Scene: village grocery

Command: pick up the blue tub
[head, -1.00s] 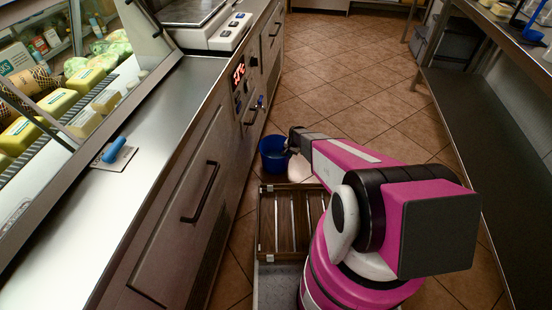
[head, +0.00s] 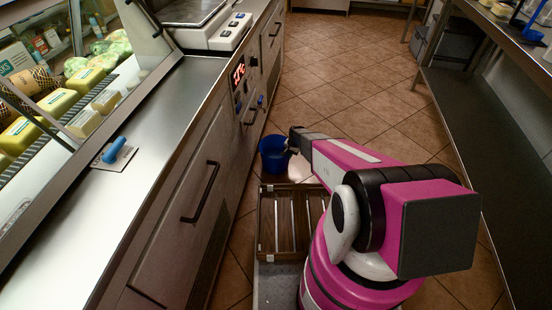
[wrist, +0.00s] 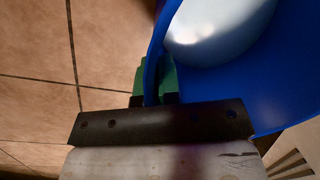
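The blue tub (head: 272,155) is beside the base of the counter, at the far end of my arm in the head view. It looks upright and open at the top. In the wrist view the tub (wrist: 225,80) fills the upper right, with a pale rounded patch inside it. My gripper (wrist: 154,82) has its green fingertips on either side of the tub's wall, close against it, so it appears shut on the wall. In the head view my gripper (head: 291,149) is at the tub's right side, fingertips hidden. I cannot tell whether the tub touches the floor.
A slatted wooden crate (head: 266,229) is just in front of the tub. The counter (head: 135,160) runs along the left, with a door handle (head: 201,191) sticking out. Shelving (head: 480,135) stands on the right. The tiled floor (head: 340,80) beyond is clear.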

